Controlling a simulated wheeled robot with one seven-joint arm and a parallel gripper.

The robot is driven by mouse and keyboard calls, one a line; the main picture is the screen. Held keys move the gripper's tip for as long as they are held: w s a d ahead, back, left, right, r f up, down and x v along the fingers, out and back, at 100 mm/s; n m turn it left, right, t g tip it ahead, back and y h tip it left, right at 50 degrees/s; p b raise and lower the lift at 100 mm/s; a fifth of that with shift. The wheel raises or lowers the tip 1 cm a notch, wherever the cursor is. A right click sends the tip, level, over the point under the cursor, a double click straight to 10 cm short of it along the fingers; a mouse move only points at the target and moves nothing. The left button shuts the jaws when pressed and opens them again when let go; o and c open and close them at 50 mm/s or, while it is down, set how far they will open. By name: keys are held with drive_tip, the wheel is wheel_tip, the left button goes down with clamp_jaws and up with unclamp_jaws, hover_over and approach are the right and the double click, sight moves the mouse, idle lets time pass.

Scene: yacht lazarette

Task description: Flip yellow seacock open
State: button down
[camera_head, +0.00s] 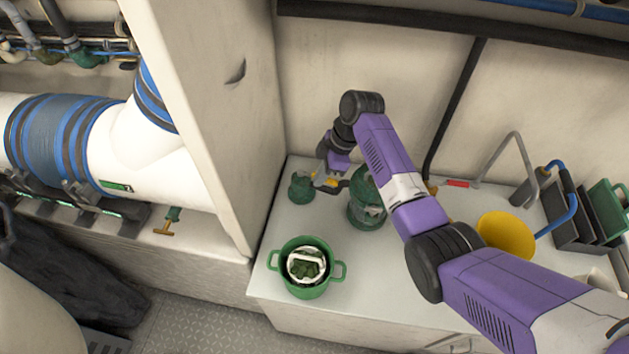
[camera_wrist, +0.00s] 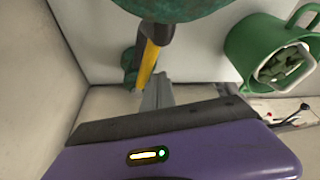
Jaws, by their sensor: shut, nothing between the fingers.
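The yellow seacock lever (camera_head: 332,183) has a dark end section and sticks out to the left from a large green valve-like body (camera_head: 367,208) on the white counter. In the wrist view the yellow lever (camera_wrist: 148,64) runs down from the green body (camera_wrist: 170,8) toward my fingertips. My gripper (camera_wrist: 157,82) is shut and empty, its grey fingers close beside the lever's lower end. I cannot tell whether they touch it. In the head view my purple hand is just behind the lever, and the fingertips are hard to make out.
A smaller green fitting (camera_head: 301,188) stands left of the lever. A green pot (camera_head: 306,270) with a white-rimmed container inside sits at the counter's front. A yellow bowl-like thing (camera_head: 505,235), a red handle (camera_head: 457,184) and a dark rack (camera_head: 580,215) are at right. A wall panel (camera_head: 205,110) bounds the left.

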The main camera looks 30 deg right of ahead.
drive_tip(key=shift+w+d+f+b, duration=0.1)
drive_tip(key=shift+w+d+b, duration=0.15)
drive_tip(key=shift+d+b, duration=0.2)
drive_tip(key=shift+w+d+b, duration=0.2)
drive_tip(key=shift+d+b, duration=0.15)
drive_tip(key=shift+d, duration=0.1)
drive_tip(key=shift+w+d+n+b, duration=0.25)
drive_tip(key=shift+d+n+b, duration=0.2)
drive_tip(key=shift+n, duration=0.15)
drive_tip(key=shift+r, duration=0.2)
